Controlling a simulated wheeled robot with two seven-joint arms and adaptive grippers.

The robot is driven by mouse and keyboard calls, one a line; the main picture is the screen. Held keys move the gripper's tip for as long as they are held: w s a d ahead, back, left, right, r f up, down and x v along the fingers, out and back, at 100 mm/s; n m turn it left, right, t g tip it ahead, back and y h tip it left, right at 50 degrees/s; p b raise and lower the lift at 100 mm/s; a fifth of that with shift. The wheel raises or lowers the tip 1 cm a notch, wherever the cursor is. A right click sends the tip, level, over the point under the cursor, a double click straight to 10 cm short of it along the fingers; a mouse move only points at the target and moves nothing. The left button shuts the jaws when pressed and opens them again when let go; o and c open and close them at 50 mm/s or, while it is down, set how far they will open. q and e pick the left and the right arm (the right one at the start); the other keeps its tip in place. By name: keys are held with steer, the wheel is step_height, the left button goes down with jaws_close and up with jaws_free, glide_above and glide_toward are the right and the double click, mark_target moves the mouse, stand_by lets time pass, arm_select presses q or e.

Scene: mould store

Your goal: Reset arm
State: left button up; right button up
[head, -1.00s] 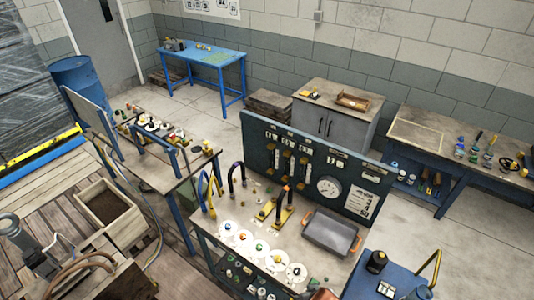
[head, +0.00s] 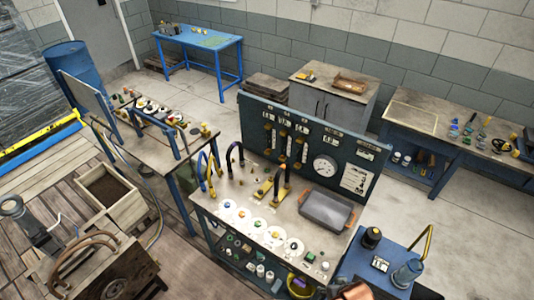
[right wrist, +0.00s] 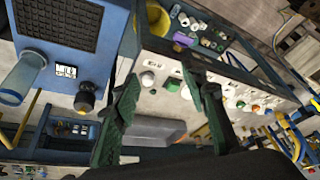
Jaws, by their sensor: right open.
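My right gripper (right wrist: 158,82) shows in the right wrist view as two dark green fingers spread wide apart. It is open, and nothing is held between the fingers. It hangs in front of the test bench (right wrist: 140,72), with the grey tray (right wrist: 165,133) visible behind the fingers. I cannot tell its exact distance from the bench. In the head view neither gripper can be made out. My left gripper is in no view.
The bench (head: 235,192) carries white discs, a grey tray (head: 327,211) and an upright gauge panel (head: 315,150). A yellow bucket (head: 300,286) is at its lower front. A blue cart (head: 382,259) stands close on the right. Open floor (head: 440,215) lies behind it.

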steer(key=s+d+m+h, duration=0.1)
steer(key=s+d+h, duration=0.1)
steer(key=s+d, duration=0.85)
step_height(320, 180, down, 42)
steer(key=s+r+g+y+b, duration=0.1)
steer(key=g+b, duration=0.1)
steer(key=b, duration=0.9)
arm_select(q)
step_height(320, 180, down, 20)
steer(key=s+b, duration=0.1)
steer(key=b, duration=0.7)
steer(key=shift+b, duration=0.4)
arm_select(e)
steer(key=s+f, duration=0.9)
steer(key=f, duration=0.3)
steer(key=s+f+n+g, duration=0.1)
steer(key=s+f, duration=0.9)
steer(key=f, duration=0.3)
steer(key=shift+s+d, duration=0.2)
steer(key=shift+d, duration=0.1)
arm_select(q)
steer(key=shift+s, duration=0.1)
